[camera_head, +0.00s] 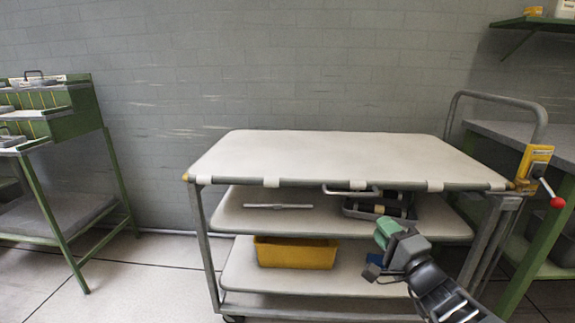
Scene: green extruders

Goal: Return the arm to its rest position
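My dark arm (445,295) reaches in from the lower right. My gripper (374,255) is at its end, in front of the trolley's right half, at the height between the middle and bottom shelves. A green piece (387,231) and a small blue piece (374,260) show at the gripper's end. I cannot tell whether they are parts of the gripper or things beside it. The gap between the fingers is too small to make out.
A grey trolley with a bare top (320,155) stands ahead. Its middle shelf (250,222) holds a metal bar (278,206) and a dark tray (365,210). A yellow bin (295,253) is below. Green benches stand left (70,125) and right (535,255). Floor (140,275) at left is clear.

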